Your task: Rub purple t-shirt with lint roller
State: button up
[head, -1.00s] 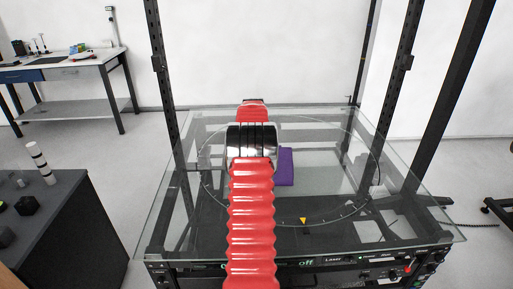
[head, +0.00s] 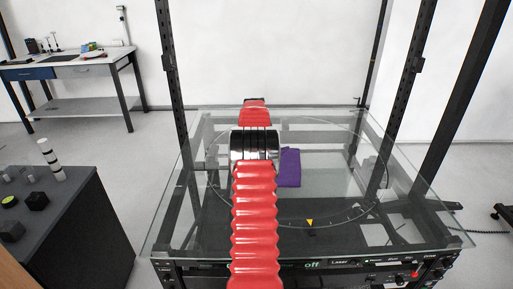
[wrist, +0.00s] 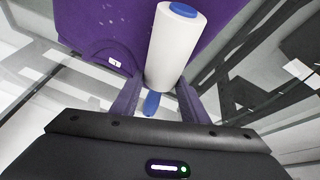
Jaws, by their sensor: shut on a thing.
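The purple t-shirt (head: 290,168) lies folded on the glass turntable, partly hidden behind my arm in the head view. In the wrist view the purple t-shirt (wrist: 110,28) fills the upper part, with pale specks and a small white label at its collar. The lint roller (wrist: 175,48) has a white cylinder with blue ends and lies over the shirt in that view; I cannot tell whether it touches the cloth. My gripper (wrist: 155,100) is shut on the lint roller near its blue handle. In the head view the gripper and roller are hidden behind my arm.
The glass table top (head: 350,205) is clear to the right of the shirt. Black upright posts (head: 402,95) stand around it. A dark grey cabinet (head: 75,225) with small objects is at the left, and a workbench (head: 75,70) stands at the back left.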

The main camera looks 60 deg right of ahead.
jog(key=shift+w+d+f, duration=0.15)
jog(key=shift+d+f, duration=0.05)
jog(key=shift+d, duration=0.15)
jog(key=shift+s+d, duration=0.3)
jog(key=shift+s, duration=0.55)
jog(key=shift+s+d, duration=0.25)
jog(key=shift+s, duration=0.65)
jog(key=shift+d, duration=0.1)
jog(key=shift+s+d+r, duration=0.1)
jog(key=shift+s+d, duration=0.2)
jog(key=shift+s, duration=0.5)
jog(key=shift+s+d+r, duration=0.1)
jog(key=shift+s+d, duration=0.2)
jog(key=shift+s, duration=0.5)
jog(key=shift+s+d+f, duration=0.1)
jog(key=shift+s+d, duration=0.25)
jog(key=shift+s, duration=0.45)
jog(key=shift+s+d+f, duration=0.1)
jog(key=shift+s+d, duration=0.2)
jog(key=shift+s, duration=0.5)
